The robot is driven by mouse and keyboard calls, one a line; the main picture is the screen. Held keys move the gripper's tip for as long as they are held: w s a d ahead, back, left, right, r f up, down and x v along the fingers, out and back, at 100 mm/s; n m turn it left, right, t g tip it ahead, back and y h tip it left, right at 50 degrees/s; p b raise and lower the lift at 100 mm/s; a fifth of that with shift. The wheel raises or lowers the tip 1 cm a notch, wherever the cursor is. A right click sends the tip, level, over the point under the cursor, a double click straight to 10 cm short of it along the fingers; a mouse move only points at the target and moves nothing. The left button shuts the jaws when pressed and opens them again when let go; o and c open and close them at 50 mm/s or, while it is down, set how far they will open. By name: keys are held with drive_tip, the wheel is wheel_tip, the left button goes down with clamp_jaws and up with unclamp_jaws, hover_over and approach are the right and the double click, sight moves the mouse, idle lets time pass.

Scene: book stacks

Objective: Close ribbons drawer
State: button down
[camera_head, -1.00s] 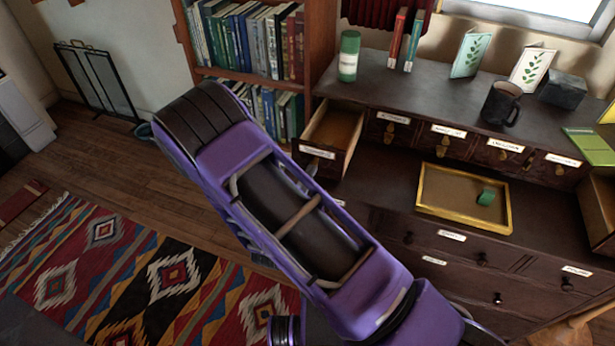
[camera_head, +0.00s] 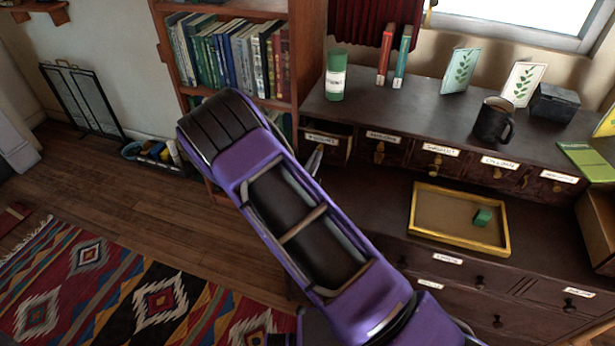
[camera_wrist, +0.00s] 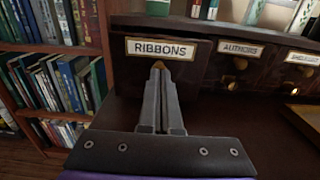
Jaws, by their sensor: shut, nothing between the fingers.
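The ribbons drawer (camera_head: 338,148) is at the left end of the row of small dark wooden drawers in the head view. Its front stands slightly proud of the neighbouring fronts, with a narrow dark gap along the top. In the wrist view the drawer front (camera_wrist: 196,72) fills the middle under its RIBBONS label (camera_wrist: 161,49). My gripper (camera_wrist: 159,68) is shut and empty, its fingertips at the drawer front just below the label, over the brass knob, which is mostly hidden. I cannot tell whether they press on the knob or the wood. In the head view my arm hides most of the gripper.
The authors drawer (camera_wrist: 236,72) is just to the right. A green-and-white bottle (camera_head: 336,80), books and a dark mug (camera_head: 494,122) stand on the top. A bookcase (camera_head: 307,60) is on the left.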

sight(322, 144)
drive_tip(key=b+x, duration=0.1)
drive_tip(key=x, duration=0.5)
drive_tip(key=shift+w+d, duration=0.1)
drive_tip(key=shift+w, duration=0.4)
drive_tip(key=shift+w+d+r, duration=0.1)
drive_tip(key=shift+r, duration=0.05)
drive_tip(key=shift+w+r, duration=0.1)
drive_tip(key=shift+r, duration=0.05)
